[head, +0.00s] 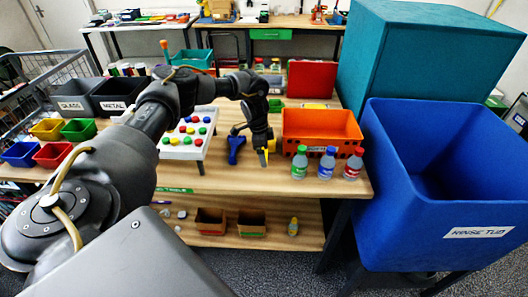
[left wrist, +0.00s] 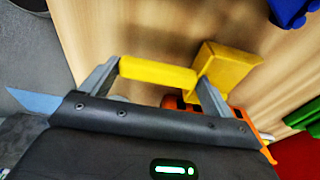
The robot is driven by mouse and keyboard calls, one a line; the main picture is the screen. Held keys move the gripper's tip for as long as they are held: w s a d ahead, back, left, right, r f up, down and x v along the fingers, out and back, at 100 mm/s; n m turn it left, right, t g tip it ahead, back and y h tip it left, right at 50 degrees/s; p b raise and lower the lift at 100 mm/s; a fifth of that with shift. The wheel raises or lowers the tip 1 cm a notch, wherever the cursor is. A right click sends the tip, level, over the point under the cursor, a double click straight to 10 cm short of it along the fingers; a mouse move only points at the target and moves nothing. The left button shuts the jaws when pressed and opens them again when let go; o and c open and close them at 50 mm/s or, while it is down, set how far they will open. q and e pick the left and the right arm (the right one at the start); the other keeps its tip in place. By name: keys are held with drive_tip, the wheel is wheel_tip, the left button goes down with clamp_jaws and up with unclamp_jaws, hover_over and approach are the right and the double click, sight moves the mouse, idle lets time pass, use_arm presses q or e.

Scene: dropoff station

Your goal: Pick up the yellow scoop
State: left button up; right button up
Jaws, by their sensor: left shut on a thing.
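The yellow scoop (left wrist: 230,68) is in my left gripper (left wrist: 157,74). In the left wrist view its yellow handle (left wrist: 150,72) spans the space between the two fingers, which are shut on it. Its wider end sticks out past the right finger. In the head view my left gripper (head: 267,148) points down over the table just left of the orange crate, and a small part of the yellow scoop (head: 263,158) shows below it. I cannot tell whether the scoop touches the table. My right gripper is not in view.
The orange crate (head: 322,124) and several capped bottles (head: 327,163) stand to the right. A white tray (head: 182,149) with coloured pieces stands left. The blue rinse tub (head: 440,190) is far right.

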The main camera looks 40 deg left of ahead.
use_arm(q)
drive_tip(key=shift+r, duration=0.3)
drive_tip(key=s+d+r+b, duration=0.1)
drive_tip(key=s+d+r, duration=0.1)
drive_tip(key=s+r, duration=1)
drive_tip(key=shift+s, duration=0.95)
drive_tip(key=o, duration=0.7)
drive_tip(key=c, duration=0.8)
